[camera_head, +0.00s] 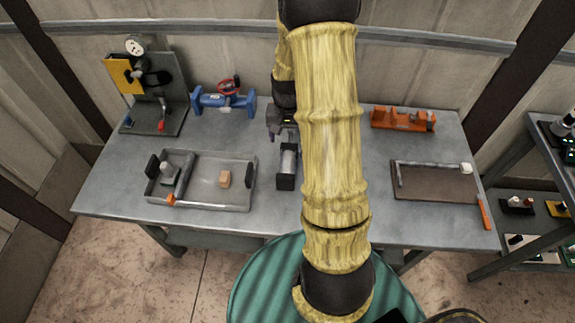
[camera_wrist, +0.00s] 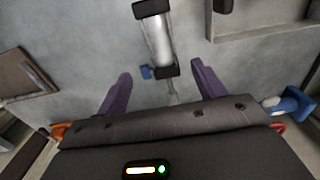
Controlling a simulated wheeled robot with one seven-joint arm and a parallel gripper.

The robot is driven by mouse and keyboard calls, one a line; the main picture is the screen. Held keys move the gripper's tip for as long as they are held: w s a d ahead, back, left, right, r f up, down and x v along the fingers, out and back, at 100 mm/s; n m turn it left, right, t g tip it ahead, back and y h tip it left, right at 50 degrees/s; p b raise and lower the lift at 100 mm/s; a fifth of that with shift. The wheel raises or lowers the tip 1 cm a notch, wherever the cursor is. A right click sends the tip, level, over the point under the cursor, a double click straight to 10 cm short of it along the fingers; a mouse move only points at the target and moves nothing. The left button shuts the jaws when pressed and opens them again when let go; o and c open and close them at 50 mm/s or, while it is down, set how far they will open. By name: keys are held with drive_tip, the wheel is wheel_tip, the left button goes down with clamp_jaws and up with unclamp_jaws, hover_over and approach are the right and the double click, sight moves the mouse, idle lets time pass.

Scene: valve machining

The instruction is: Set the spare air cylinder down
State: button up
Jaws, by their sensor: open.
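The spare air cylinder (camera_head: 289,160) lies on the grey workbench near its middle. It has a silver barrel and black end blocks. In the wrist view the cylinder (camera_wrist: 159,38) points away from my gripper, with a small blue fitting beside its near end block and a thin rod toward my palm. My gripper (camera_wrist: 161,70) is open, its purple fingers apart on either side of the cylinder's near end, with visible gaps. In the head view my gripper (camera_head: 282,120) is at the cylinder's far end, partly hidden by my arm.
The workbench (camera_head: 362,218) holds a grey tray (camera_head: 240,200) with small parts on the left and a brown board (camera_head: 437,184) on the right. A blue valve (camera_head: 224,101), a gauge stand (camera_head: 152,90) and an orange fixture (camera_head: 402,119) stand at the back. Bare bench lies around the cylinder.

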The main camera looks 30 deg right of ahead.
sight(287, 162)
wheel_tip(287, 162, down, 8)
drive_tip(key=shift+a+f+p, duration=0.15)
drive_tip(key=shift+f+p, duration=0.1)
drive_tip(key=shift+p, duration=0.65)
drive_tip(key=shift+f, duration=0.75)
drive_tip(key=shift+f, duration=0.1)
drive_tip(key=shift+s+f+p, duration=0.15)
drive_tip(key=shift+f+p, duration=0.5)
drive_tip(key=shift+p, duration=0.05)
drive_tip(key=shift+f+p, duration=0.55)
drive_tip(key=shift+f, duration=1.3)
clamp_jaws()
